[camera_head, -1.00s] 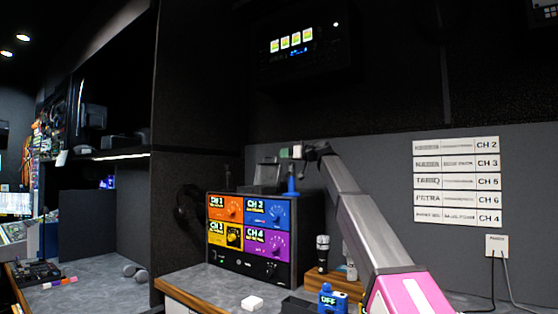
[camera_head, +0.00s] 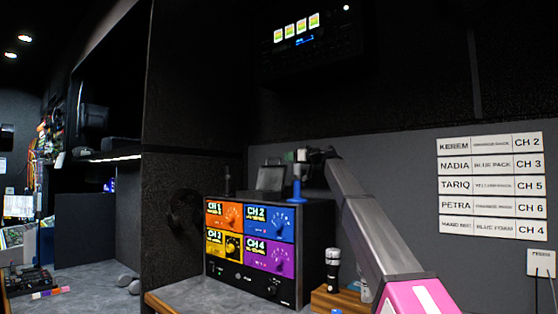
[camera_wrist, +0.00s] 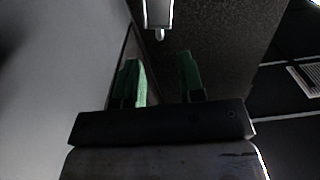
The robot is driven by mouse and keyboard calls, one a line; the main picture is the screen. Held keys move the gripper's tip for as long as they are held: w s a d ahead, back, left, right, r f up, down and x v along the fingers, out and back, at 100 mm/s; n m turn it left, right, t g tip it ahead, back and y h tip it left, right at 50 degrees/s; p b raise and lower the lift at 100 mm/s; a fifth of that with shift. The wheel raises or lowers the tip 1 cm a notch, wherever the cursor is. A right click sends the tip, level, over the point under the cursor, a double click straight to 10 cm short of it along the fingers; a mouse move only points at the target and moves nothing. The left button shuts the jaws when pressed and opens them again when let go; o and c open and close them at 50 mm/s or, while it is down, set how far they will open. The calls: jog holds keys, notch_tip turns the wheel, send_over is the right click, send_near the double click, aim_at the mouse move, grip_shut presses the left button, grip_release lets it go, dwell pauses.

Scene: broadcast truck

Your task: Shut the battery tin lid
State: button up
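A grey upright panel (camera_head: 270,178) stands on top of the channel rack; it looks like the raised lid of a small tin, whose body I cannot make out clearly. My gripper (camera_head: 302,156) is above the rack's top, just right of and slightly above that panel. In the wrist view my gripper (camera_wrist: 162,82) has two green fingers standing apart with nothing clearly between them. A pale object (camera_wrist: 159,14) with a rounded tip hangs in front of the fingers; I cannot tell what it is.
The channel rack (camera_head: 250,285) has orange, blue, yellow and purple panels. A blue-based post (camera_head: 297,191) stands on it beneath my gripper. A dark flashlight-like item (camera_head: 333,265) stands in a wooden block (camera_head: 325,298) to the right. Name strips (camera_head: 490,187) hang on the wall.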

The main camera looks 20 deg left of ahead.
aim_at(279, 158)
jog(key=x, duration=0.7)
jog(key=shift+w+a, duration=0.1)
jog(key=shift+a, duration=0.1)
